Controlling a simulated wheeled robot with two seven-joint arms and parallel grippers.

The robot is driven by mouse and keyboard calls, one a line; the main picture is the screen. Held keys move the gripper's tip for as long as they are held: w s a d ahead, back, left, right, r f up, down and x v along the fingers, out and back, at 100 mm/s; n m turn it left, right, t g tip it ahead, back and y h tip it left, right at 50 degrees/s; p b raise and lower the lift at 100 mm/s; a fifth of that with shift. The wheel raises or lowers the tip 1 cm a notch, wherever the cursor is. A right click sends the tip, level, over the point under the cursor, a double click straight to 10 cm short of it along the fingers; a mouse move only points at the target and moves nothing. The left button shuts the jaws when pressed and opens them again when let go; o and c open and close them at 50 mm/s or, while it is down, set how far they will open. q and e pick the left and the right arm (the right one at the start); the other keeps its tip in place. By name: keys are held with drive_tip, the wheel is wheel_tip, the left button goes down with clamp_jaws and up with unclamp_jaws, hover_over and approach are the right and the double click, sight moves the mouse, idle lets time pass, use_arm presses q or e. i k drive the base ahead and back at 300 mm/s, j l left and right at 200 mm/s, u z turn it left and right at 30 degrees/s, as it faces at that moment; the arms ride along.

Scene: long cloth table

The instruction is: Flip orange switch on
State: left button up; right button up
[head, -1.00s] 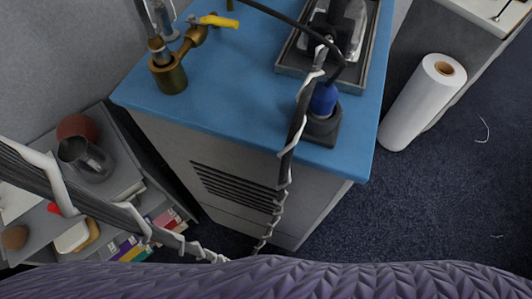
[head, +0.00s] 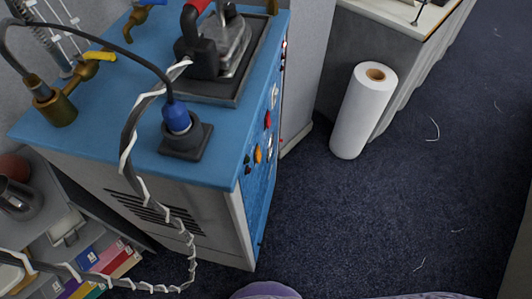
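A machine with a blue top (head: 105,135) and grey side stands left of centre in the head view. Its blue control panel (head: 258,195) faces right and is seen at a steep angle. A small orange switch or knob (head: 257,155) sits low on that panel. A red knob (head: 267,120) and a pale dial (head: 274,96) are above it. Whether the orange one is on or off cannot be made out. Neither of my grippers is in view.
A blue plug with a black cable (head: 178,117) stands on the machine's top, near an iron on a tray (head: 222,50). A white roll (head: 364,110) stands on the floor at right. Shelves with coloured boxes (head: 95,260) are at lower left. The dark carpet (head: 370,220) right of the machine is mostly clear.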

sight(258, 155)
drive_tip(key=k+l, duration=0.1)
drive_tip(key=l, duration=0.35)
drive_tip(key=k+l+z, duration=0.1)
drive_tip(key=l, duration=0.8)
drive_tip(key=k+z, duration=0.05)
